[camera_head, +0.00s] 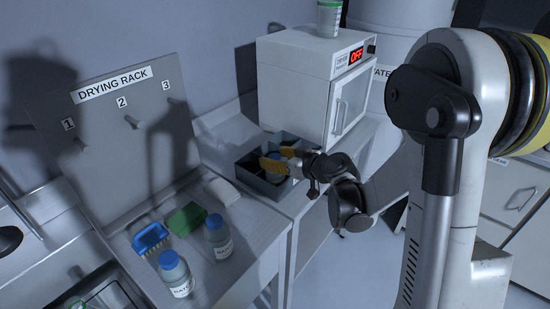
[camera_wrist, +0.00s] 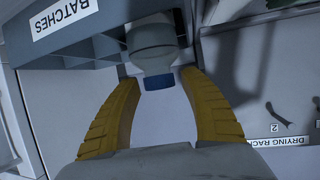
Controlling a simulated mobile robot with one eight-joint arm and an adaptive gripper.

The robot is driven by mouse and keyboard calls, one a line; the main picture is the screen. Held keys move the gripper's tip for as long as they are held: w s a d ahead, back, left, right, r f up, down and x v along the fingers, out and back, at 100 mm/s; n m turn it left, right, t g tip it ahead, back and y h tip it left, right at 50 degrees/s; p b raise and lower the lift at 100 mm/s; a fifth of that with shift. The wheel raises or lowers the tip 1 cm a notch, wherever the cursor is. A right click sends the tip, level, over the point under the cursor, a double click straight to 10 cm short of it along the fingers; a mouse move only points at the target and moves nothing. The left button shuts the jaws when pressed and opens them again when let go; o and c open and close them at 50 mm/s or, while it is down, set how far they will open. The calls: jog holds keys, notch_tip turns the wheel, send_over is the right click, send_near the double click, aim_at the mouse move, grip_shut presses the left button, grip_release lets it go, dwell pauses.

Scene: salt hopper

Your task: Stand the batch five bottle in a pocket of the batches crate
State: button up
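The grey batches crate (camera_head: 245,176) sits on the counter in front of a white oven; its BATCHES label shows in the wrist view (camera_wrist: 64,15). A pale bottle with a blue cap (camera_wrist: 152,47) is at the crate, its lower body between the crate's grey walls. Its batch number is not visible. My gripper (camera_head: 273,164) is over the crate; in the wrist view its yellow fingers (camera_wrist: 160,80) are spread on either side of the cap, with gaps showing. Two more blue-capped bottles, one nearer (camera_head: 176,275) and one farther (camera_head: 219,238), stand on the counter at the left.
A blue brush (camera_head: 149,238), a green sponge (camera_head: 187,218) and a white block (camera_head: 223,192) lie on the counter. The drying rack (camera_head: 120,130) stands behind.

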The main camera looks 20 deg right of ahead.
jog(key=shift+r, duration=0.25)
jog(key=shift+s+d+r+p, duration=0.15)
jog(key=shift+s+d+p, duration=0.05)
jog(key=shift+s+p, duration=0.15)
jog(key=p+v, duration=0.2)
jog(key=v, duration=0.9)
jog(key=s+a+r+m+g+h, duration=0.2)
jog(key=s+h, duration=0.1)
jog(key=s, duration=0.7)
jog(key=s+a+r+m+g+h, duration=0.2)
jog(key=s+m+g, duration=0.1)
jog(key=s, duration=0.7)
jog(key=shift+a+h, duration=0.35)
jog(key=shift+h, duration=0.05)
jog(key=shift+w+f, duration=0.1)
